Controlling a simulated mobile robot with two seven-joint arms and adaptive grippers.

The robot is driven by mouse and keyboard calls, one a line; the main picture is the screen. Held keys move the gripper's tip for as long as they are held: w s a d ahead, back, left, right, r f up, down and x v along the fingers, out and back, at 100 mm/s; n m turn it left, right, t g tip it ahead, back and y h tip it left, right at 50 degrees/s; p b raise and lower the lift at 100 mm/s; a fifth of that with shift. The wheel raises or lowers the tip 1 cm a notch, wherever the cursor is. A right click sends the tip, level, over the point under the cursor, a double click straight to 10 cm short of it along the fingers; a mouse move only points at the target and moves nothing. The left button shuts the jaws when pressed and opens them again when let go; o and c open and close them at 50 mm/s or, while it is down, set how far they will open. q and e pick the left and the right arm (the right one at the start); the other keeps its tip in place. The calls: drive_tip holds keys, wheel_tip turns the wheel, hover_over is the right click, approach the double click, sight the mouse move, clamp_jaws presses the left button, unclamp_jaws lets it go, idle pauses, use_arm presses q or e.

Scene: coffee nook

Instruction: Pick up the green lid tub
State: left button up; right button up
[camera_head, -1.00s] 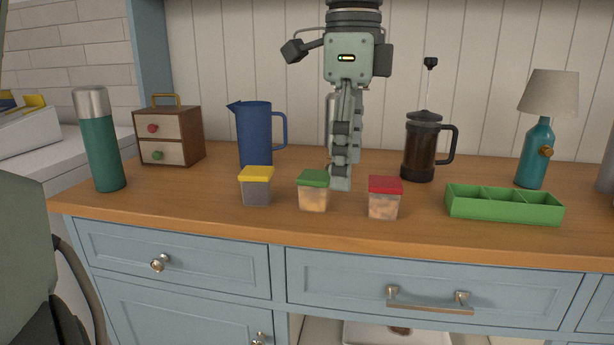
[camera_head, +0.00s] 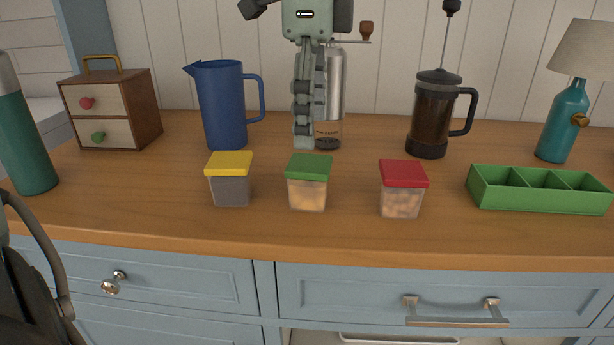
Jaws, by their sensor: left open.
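The green lid tub (camera_head: 308,183) stands upright on the wooden counter, a clear box with a green lid and tan contents. It is between the yellow lid tub (camera_head: 230,180) and the red lid tub (camera_head: 402,190), with gaps on both sides. My left gripper (camera_head: 304,143) hangs pointing down, its fingertips just above the green lid in the picture, apparently behind the tub. Its fingers show nearly edge-on, open and empty. My right gripper is out of view.
Behind stand a blue pitcher (camera_head: 222,105), a metal grinder (camera_head: 334,95) partly hidden by my left gripper, and a French press (camera_head: 433,115). A green divided tray (camera_head: 540,190) is at right, a green flask (camera_head: 22,140) at left. The counter front is clear.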

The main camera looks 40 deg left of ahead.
sight(310, 162)
use_arm(q)
drive_tip(key=f, duration=0.4)
drive_tip(key=shift+s+f+p, duration=0.25)
drive_tip(key=shift+f+p, duration=0.05)
drive_tip(key=shift+f, duration=0.6)
drive_tip(key=c, duration=1.3)
drive_tip(key=shift+w, duration=0.1)
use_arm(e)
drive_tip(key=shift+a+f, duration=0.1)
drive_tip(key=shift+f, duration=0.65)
